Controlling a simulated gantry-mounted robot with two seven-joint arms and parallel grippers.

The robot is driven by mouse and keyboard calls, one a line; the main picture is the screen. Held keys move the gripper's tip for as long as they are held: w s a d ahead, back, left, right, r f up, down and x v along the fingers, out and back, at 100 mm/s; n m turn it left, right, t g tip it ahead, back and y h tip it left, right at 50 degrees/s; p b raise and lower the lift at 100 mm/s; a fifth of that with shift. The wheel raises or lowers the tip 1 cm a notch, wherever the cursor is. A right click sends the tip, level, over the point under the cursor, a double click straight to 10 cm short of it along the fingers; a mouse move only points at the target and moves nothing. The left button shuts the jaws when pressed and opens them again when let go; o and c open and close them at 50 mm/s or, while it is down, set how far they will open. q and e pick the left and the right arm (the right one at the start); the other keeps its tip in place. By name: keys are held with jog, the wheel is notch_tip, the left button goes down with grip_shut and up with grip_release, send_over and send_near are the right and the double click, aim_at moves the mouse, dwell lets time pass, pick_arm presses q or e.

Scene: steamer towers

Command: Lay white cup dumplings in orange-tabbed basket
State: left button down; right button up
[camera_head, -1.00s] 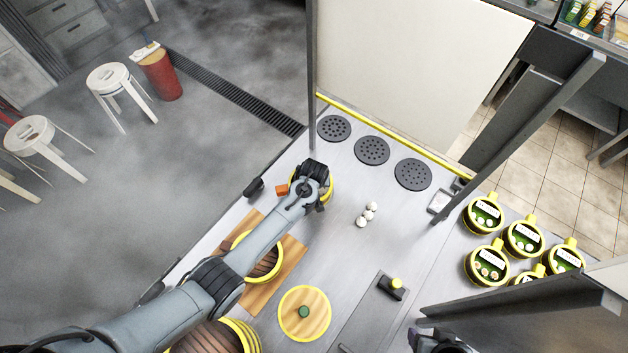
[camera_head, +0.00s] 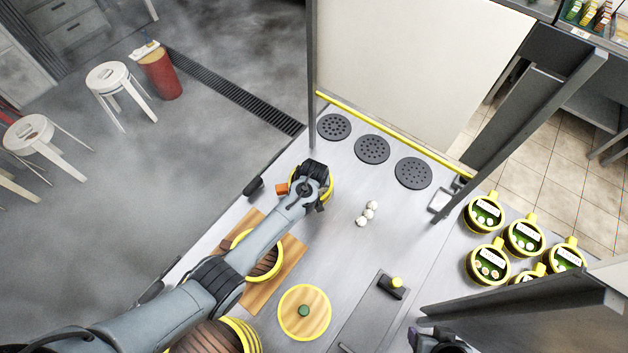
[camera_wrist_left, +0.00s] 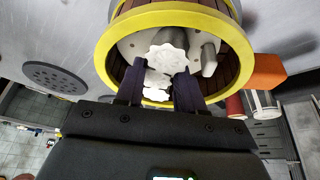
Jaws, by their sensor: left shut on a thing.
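The orange-tabbed basket shows its yellow rim (camera_wrist_left: 100,45) and its orange tab (camera_head: 282,189) beside the counter's left edge; my arm hides much of it in the head view. My left gripper (camera_wrist_left: 158,78) reaches into the basket and is shut on a white dumpling (camera_wrist_left: 157,82). Other white pieces, one with a scalloped edge (camera_wrist_left: 167,50), lie in the basket near the fingers; their exact number is unclear. A small group of white dumplings (camera_head: 369,213) sits on the counter to the right. My right gripper (camera_head: 445,342) is partly cut off at the bottom edge, its fingers unclear.
A wooden board (camera_head: 290,262) with another yellow-rimmed basket (camera_head: 268,264) lies under my left forearm. A round yellow-edged lid (camera_head: 304,328) is nearer. Three perforated burner discs (camera_head: 372,149) line the back. Several yellow-rimmed containers (camera_head: 487,262) stand at right.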

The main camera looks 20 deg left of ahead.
pick_arm(q)
jog(key=shift+f, duration=0.1)
dwell(0.3)
jog(key=c, duration=0.6)
grip_release()
jog(key=p+v, duration=0.1)
jog(key=v, duration=0.9)
jog(key=shift+s+r, duration=0.1)
jog(key=shift+r, duration=0.3)
